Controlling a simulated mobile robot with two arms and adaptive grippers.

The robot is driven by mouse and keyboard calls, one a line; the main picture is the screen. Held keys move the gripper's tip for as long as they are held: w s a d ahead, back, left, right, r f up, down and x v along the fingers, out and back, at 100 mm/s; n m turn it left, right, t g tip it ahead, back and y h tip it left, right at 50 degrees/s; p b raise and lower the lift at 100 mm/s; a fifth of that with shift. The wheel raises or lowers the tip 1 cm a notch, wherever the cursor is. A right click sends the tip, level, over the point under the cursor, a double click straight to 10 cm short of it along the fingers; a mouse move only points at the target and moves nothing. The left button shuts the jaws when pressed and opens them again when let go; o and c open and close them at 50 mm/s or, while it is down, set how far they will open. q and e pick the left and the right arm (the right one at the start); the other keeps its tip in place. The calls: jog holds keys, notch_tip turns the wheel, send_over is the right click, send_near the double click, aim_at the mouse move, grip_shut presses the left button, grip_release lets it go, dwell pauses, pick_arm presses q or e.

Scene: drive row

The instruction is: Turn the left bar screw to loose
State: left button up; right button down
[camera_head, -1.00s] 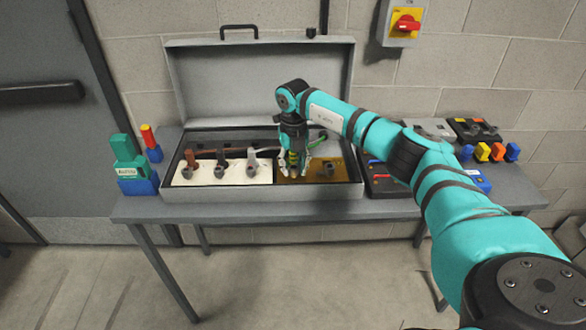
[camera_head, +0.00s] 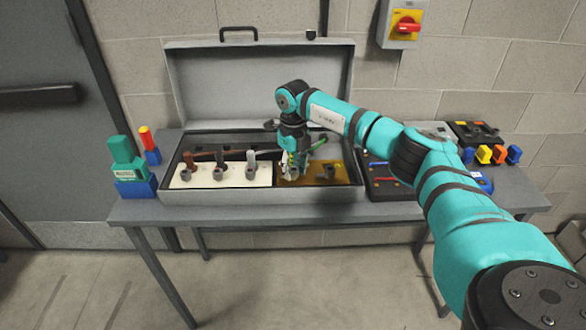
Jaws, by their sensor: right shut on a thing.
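The open grey case (camera_head: 250,197) on the table holds a white panel and a brown-gold panel (camera_head: 312,180). A dark bar screw (camera_head: 330,172) stands on the right of the gold panel, apart from my gripper. My right gripper (camera_head: 291,173) points down over the left part of the gold panel. It is shut on the left bar screw, which its fingers and wrist mostly hide, so its exact angle cannot be told. My left gripper is not in view.
Green and blue blocks (camera_head: 124,160) stand left of the case. A black tray (camera_head: 385,184) and coloured plugs (camera_head: 484,154) are on the right. The raised lid (camera_head: 255,85) is behind.

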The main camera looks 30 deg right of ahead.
jog(key=shift+d+r, duration=0.15)
jog(key=shift+d, duration=0.05)
jog(key=c, duration=1)
grip_release()
notch_tip(320, 180, up, 12)
